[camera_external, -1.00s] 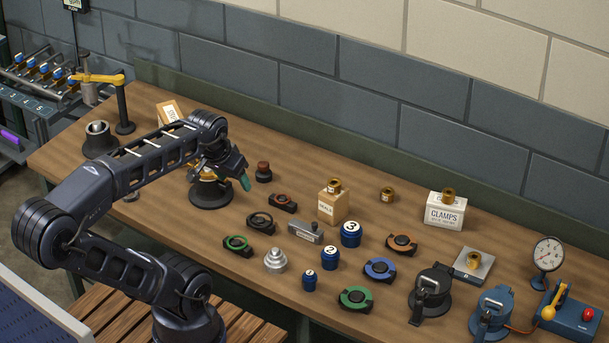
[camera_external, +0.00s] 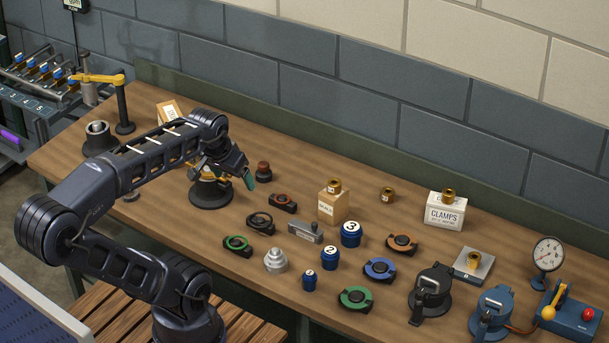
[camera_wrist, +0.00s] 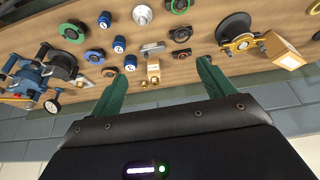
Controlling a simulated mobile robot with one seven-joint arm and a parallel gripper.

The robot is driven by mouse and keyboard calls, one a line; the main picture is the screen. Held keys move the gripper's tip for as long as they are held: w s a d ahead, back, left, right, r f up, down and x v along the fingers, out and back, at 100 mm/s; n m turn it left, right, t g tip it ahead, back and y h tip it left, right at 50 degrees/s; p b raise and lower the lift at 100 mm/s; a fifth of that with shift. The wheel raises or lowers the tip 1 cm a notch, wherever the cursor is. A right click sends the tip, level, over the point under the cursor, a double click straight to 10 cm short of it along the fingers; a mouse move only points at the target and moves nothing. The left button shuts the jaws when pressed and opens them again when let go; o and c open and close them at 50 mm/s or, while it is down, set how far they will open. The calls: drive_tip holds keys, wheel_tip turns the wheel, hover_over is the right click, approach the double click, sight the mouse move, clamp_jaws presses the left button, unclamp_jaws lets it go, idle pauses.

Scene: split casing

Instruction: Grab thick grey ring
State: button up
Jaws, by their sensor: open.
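A dark grey-black ring (camera_external: 260,222) lies on the bench between a small green ring and a small red-brown ring. It also shows in the wrist view (camera_wrist: 180,35). A thick grey hollow piece (camera_external: 97,137) stands at the far left of the bench. I cannot tell for sure which of these is the thick grey ring. My gripper (camera_external: 249,182) is above the bench, behind and left of the dark ring and apart from it. In the wrist view its green fingers (camera_wrist: 160,70) are spread with nothing held between them.
A black round stand (camera_external: 210,193) is below my wrist. The back wall bounds the bench.

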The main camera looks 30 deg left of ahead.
drive_tip(key=w+a+n+g, duration=0.1)
drive_tip(key=w+a+n, duration=0.4)
drive_tip(key=w+a, duration=0.5)
drive_tip(key=n+g, duration=0.4)
drive_tip(key=n, duration=0.7)
hover_over(130, 196)
wheel_tip(130, 196, down, 23)
drive_tip(key=shift+s+f, duration=0.1)
drive_tip(key=shift+f, duration=5.05)
drive_tip(key=c, duration=1.1)
drive_tip(key=shift+o, duration=0.2)
